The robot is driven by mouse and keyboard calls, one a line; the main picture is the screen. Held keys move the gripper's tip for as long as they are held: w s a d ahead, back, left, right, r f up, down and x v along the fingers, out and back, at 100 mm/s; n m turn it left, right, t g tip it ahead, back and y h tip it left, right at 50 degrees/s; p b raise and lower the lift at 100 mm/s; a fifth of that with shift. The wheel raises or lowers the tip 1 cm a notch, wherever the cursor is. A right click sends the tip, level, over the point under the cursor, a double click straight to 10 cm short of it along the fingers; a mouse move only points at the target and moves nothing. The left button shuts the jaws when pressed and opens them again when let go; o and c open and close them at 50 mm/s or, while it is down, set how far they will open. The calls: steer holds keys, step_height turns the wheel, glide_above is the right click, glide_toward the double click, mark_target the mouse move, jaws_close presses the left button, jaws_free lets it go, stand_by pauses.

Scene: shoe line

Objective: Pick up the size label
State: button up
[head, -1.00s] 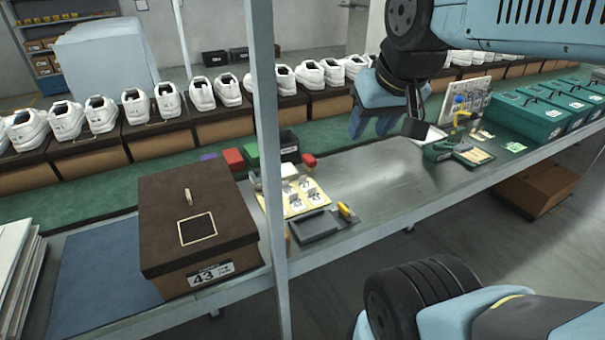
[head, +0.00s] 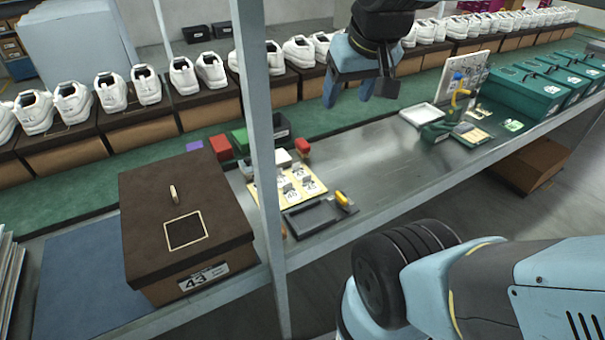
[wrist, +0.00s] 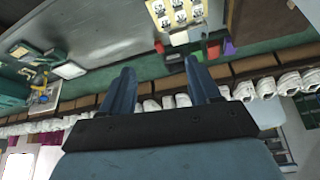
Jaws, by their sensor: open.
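The size labels are small pale cards with dark print on a cream sheet (head: 310,186) on the metal bench, just right of the upright post. The same sheet shows at the top of the wrist view (wrist: 181,38). A brown lidded box (head: 150,225) left of the post bears a white label (head: 203,277) reading 43. My gripper (head: 352,100) is above the far side of the bench, up and right of the label sheet, with its two blue fingers apart and nothing between them. The fingers also show in the wrist view (wrist: 164,80).
A post (head: 262,150) stands in front of the bench. A dark tray (head: 318,217) with a yellow-handled tool (head: 342,198) lies by the sheet. Red (head: 220,147) and green (head: 240,138) blocks are behind it. Green boxes (head: 520,90) stand at right. The bench middle is clear.

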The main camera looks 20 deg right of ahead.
steer(key=w+f+n+g, duration=0.1)
steer(key=w+f+g, duration=0.2)
steer(key=w+f, duration=0.75)
steer(key=n+g, duration=0.1)
steer(key=g, duration=0.1)
glide_above(307, 182)
steer(key=f, duration=1.4)
steer(key=s+f, duration=0.1)
steer(key=f, duration=0.7)
steer(key=shift+d+f, duration=0.1)
steer(key=shift+d, duration=0.15)
steer(key=shift+w+a+f, duration=0.1)
steer(key=shift+w+f, duration=0.1)
steer(key=shift+f, duration=0.5)
steer(key=shift+w+a+f, duration=0.1)
steer(key=shift+w+f, duration=0.05)
steer(key=shift+f, duration=0.6)
steer(key=shift+w+f, duration=0.2)
steer(key=shift+f, duration=1)
steer(key=c, duration=0.8)
steer(key=shift+r, duration=0.15)
